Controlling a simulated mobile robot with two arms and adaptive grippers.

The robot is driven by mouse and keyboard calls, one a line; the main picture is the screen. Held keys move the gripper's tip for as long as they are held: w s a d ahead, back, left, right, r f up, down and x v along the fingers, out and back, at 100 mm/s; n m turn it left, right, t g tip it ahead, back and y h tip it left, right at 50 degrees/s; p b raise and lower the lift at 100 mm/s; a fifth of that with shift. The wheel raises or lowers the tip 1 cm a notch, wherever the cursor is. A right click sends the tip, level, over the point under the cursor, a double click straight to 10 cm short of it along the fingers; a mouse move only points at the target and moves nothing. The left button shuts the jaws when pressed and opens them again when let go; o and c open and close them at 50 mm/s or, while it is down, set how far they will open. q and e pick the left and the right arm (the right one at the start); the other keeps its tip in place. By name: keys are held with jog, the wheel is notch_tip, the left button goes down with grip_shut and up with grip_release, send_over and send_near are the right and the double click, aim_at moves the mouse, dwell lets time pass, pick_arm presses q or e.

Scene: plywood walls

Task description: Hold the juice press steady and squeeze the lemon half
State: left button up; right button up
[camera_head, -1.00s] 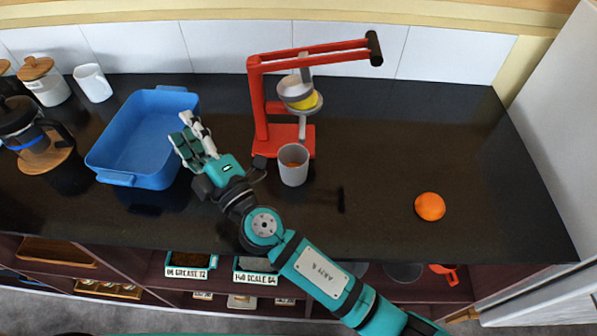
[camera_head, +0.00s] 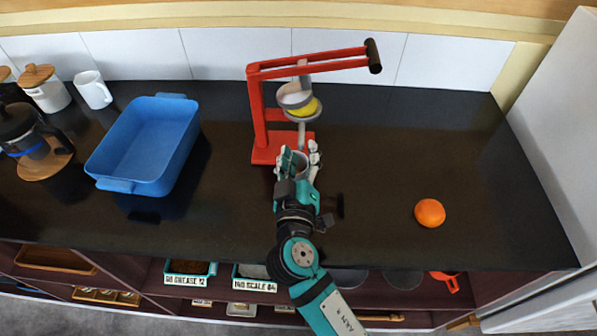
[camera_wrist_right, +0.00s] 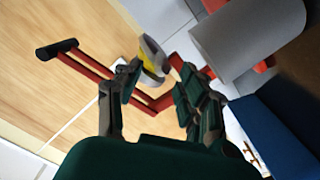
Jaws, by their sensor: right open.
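The red juice press (camera_head: 259,110) stands upright on the dark counter, its lever raised and reaching right. A yellow lemon half (camera_head: 303,108) sits in the press's grey cup, under the upper cone. My right gripper (camera_head: 299,158) is open in front of the press base, at the grey cup (camera_head: 302,165), which it partly hides. In the right wrist view its fingers (camera_wrist_right: 160,100) are spread with nothing between them; the press lever (camera_wrist_right: 80,68) and lemon (camera_wrist_right: 149,62) show beyond, and the grey cup (camera_wrist_right: 245,40) is close at upper right. My left gripper is not in view.
A blue tub (camera_head: 143,150) stands left of the press. A French press (camera_head: 30,140), a lidded jar (camera_head: 45,88) and a white mug (camera_head: 93,90) are at far left. An orange (camera_head: 430,212) lies at right. The counter between press and orange is mostly clear.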

aim_at(303, 123)
jog(key=w, duration=0.5)
jog(key=shift+w, duration=0.4)
grip_shut()
jog(key=c, duration=0.6)
grip_release()
grip_shut()
